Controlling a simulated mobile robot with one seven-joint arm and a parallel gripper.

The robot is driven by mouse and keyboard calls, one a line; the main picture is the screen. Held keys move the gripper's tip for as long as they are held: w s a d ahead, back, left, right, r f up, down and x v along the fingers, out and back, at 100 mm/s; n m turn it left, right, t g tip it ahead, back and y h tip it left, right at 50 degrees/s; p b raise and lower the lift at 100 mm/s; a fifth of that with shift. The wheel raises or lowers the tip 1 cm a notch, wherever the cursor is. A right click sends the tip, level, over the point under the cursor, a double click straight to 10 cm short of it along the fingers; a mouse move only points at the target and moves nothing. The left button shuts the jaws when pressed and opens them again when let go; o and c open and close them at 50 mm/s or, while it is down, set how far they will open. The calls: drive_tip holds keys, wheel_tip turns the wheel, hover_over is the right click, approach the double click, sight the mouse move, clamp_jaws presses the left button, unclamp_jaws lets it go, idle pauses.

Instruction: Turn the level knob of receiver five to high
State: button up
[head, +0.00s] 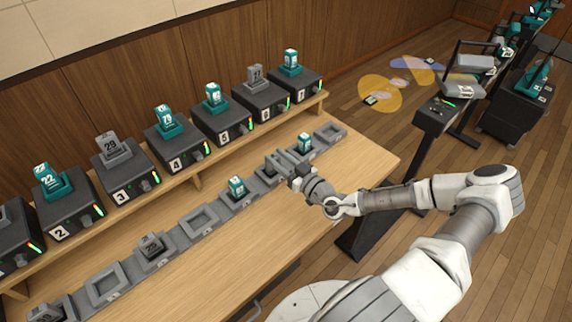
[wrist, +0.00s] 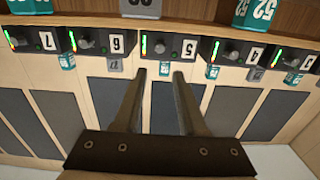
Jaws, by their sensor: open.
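Receiver five (head: 216,122) is a dark box labelled 5 on the raised shelf, with a teal handset on top. Its level knob (wrist: 162,47) is a small grey dial on the front, between the green level light and the number. The knob's pointer setting is too small to read. In the wrist view, which is upside down, receiver five (wrist: 190,48) is straight ahead. My gripper (wrist: 159,73) is open and empty, its two fingers apart on either side of the line to the knob. In the head view my gripper (head: 272,160) is over the bench, apart from the receiver.
Receiver four (head: 170,146) and receiver six (head: 262,104) stand close on either side, with similar knobs. Below the shelf, a row of grey charging cradles (head: 200,219) runs along the bench (head: 215,262), some holding handsets. The bench front is clear.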

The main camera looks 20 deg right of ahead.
drive_tip(key=v, duration=0.3)
drive_tip(key=shift+s+d, duration=0.1)
drive_tip(key=shift+s, duration=0.1)
idle(0.3)
